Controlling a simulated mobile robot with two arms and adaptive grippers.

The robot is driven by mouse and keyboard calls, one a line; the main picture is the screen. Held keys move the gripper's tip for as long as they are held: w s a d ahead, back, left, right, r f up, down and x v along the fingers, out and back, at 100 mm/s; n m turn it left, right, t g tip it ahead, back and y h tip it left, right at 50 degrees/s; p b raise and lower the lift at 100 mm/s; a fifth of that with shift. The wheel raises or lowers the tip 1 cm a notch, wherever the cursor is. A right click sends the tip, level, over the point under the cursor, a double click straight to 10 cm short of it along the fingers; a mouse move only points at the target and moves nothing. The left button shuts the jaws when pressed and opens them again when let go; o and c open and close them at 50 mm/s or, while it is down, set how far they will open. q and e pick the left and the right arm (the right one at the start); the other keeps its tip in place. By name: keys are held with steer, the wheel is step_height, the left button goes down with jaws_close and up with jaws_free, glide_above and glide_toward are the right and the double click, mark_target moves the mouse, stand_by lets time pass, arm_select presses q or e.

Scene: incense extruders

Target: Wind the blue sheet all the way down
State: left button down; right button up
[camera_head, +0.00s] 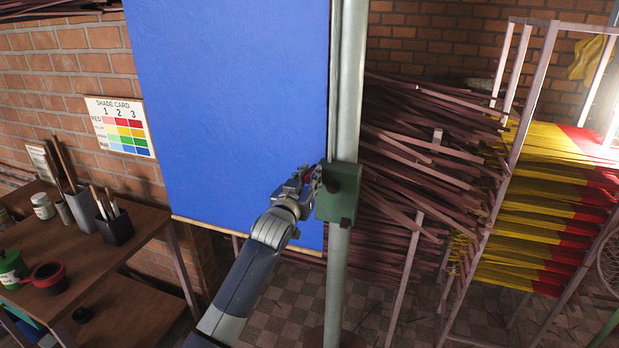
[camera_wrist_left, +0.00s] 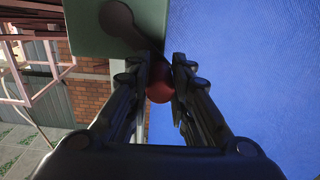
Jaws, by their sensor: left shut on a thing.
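The blue sheet (camera_head: 235,100) hangs in front of the brick wall, with a thin pale bar along its bottom edge above the floor; its top is out of view. A green winder box (camera_head: 345,207) is fixed to a metal post (camera_head: 349,80) at the sheet's right edge. My left gripper (camera_head: 312,180) is at the box's left side, shut on a red knob. In the left wrist view the red knob (camera_wrist_left: 159,91) sits between the fingers, below a dark crank arm (camera_wrist_left: 120,20) on the green box. My right gripper is out of view.
A wooden table (camera_head: 60,245) with brushes, jars and paint pots stands at left, below a shade card (camera_head: 120,127). Racks of dark sticks (camera_head: 420,150) and of yellow and red sticks (camera_head: 545,210) stand right of the post. Tiled floor shows below.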

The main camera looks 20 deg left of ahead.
mark_target(330, 173)
arm_select(q)
steer(key=shift+d+r+m+p, duration=0.35)
steer(key=shift+r+m+p, duration=0.1)
steer(key=shift+m, duration=0.35)
steer(key=shift+s+d+r+m+p, duration=0.1)
steer(key=shift+d+r+m+p, duration=0.2)
steer(key=shift+d+m, duration=0.75)
steer(key=shift+w+d+r+m+p, duration=0.1)
steer(key=shift+d+m+p, duration=0.35)
steer(key=shift+m, duration=1.1)
steer(key=shift+s+d+r+m+p, duration=0.1)
steer(key=shift+d+r+m+p, duration=0.15)
steer(key=shift+d+m, duration=0.8)
steer(key=shift+a+m, duration=0.3)
steer(key=shift+m, duration=0.05)
steer(key=c, duration=1.4)
jaws_free()
steer(key=shift+d, duration=0.1)
